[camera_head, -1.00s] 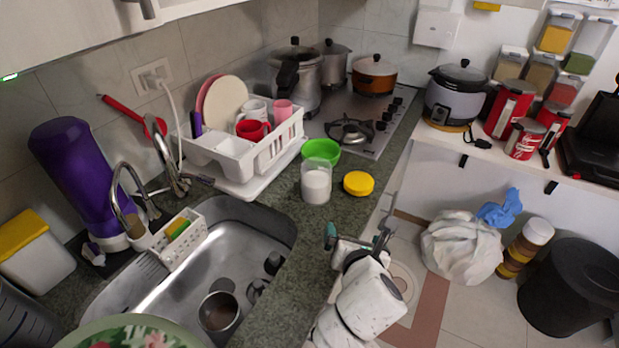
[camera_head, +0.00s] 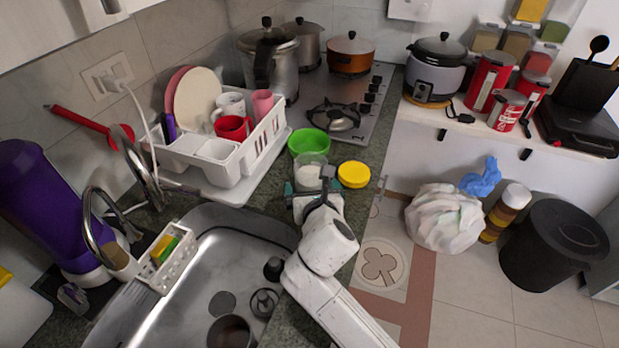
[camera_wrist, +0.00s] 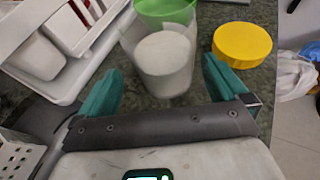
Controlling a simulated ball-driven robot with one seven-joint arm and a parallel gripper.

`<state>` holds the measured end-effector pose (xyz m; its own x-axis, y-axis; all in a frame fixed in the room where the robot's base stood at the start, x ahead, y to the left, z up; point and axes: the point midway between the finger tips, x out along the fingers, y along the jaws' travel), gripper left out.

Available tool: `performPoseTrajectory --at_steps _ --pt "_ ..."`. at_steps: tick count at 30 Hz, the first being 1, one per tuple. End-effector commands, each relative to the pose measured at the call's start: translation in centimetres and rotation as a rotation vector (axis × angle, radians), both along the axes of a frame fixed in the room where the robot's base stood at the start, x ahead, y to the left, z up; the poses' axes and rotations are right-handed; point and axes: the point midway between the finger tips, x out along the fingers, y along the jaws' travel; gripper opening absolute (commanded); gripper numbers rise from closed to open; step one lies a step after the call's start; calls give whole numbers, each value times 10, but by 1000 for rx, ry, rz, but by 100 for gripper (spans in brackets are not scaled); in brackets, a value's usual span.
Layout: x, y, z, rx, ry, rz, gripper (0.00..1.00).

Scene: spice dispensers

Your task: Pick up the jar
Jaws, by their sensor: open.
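The jar (camera_head: 308,174) is a clear open container with white contents, upright on the dark granite counter. It also shows in the wrist view (camera_wrist: 164,66), just ahead of and between my gripper's teal fingers. My gripper (camera_head: 307,187) is open and empty, at the near side of the jar in the head view. In the wrist view the fingertips (camera_wrist: 160,82) stand on either side of the jar's near part. I cannot tell whether they touch it. In the head view my gripper hides the jar's lower part.
A green bowl (camera_head: 309,142) sits right behind the jar, and a yellow lid (camera_head: 353,174) lies to its right. The white dish rack (camera_head: 253,157) with cups and plates is to the left. The sink (camera_head: 225,262) is nearer left; the counter edge is close on the right.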

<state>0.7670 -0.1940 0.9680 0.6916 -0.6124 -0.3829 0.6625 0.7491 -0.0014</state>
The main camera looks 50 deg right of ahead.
Motion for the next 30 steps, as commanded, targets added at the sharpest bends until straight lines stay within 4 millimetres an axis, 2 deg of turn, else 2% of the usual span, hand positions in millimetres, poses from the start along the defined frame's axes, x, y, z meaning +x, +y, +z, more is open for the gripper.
performPoseTrajectory --at_steps 12,22,30 --pt "30 -32 -18 1 -1 -2 100" --pt "35 -36 -22 1 -1 1 100" --pt "35 -36 -22 1 -1 1 75"
